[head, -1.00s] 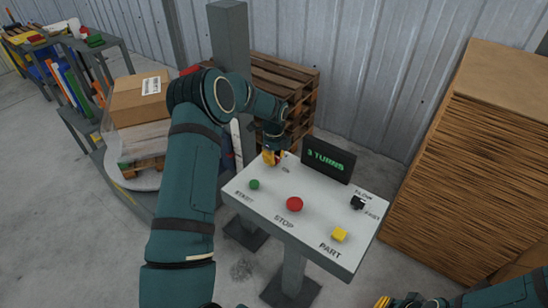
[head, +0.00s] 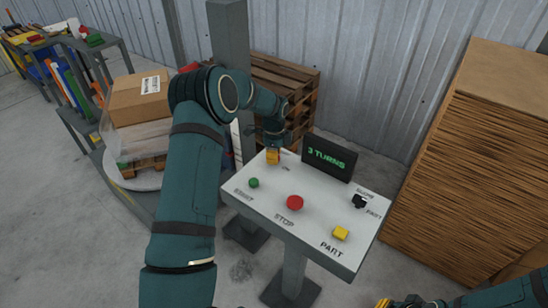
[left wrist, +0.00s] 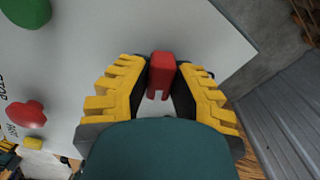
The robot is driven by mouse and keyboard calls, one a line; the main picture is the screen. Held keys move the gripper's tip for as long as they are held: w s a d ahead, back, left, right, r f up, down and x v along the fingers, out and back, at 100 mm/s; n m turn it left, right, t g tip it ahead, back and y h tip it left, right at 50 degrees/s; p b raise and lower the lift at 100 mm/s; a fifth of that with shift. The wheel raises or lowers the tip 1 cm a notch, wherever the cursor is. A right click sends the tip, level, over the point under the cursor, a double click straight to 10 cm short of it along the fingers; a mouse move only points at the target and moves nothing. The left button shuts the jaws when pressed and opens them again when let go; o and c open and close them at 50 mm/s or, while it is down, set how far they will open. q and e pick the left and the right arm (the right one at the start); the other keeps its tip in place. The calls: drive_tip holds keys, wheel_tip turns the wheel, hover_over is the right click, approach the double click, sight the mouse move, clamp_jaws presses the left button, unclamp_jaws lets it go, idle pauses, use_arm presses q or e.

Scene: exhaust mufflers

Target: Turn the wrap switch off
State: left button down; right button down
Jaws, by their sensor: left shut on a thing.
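The wrap switch is a red lever (left wrist: 161,72) at the far left corner of the white control panel (head: 318,216). In the left wrist view it stands between the two yellow fingers of my left gripper (left wrist: 161,85), which is shut on it. In the head view the left gripper (head: 272,157) covers the lever, with an "ON" label just right of it. My right gripper (head: 383,303) shows only a little at the bottom edge, far from the switch; its finger opening is not clear.
The panel also bears a green button (head: 254,183), a red stop button (head: 295,202), a yellow button (head: 340,233) and a black slow/fast switch (head: 359,201). A display (head: 329,158) reads "3 TURNS". A wrapped load with a cardboard box (head: 139,98) stands left; a tall brown stack (head: 480,160) stands right.

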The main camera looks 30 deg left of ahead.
use_arm(q)
drive_tip(key=n+b, duration=0.1)
drive_tip(key=n, duration=0.5)
drive_tip(key=shift+s+d+f, duration=0.1)
drive_tip(key=shift+f, duration=0.05)
drive_tip(key=n+b, duration=0.1)
drive_tip(key=n, duration=0.5)
drive_tip(key=shift+n, duration=0.4)
drive_tip(key=c, duration=0.8)
unclamp_jaws()
drive_tip(key=shift+r, duration=0.5)
wheel_tip(320, 180, up, 11)
drive_tip(key=shift+r, duration=0.1)
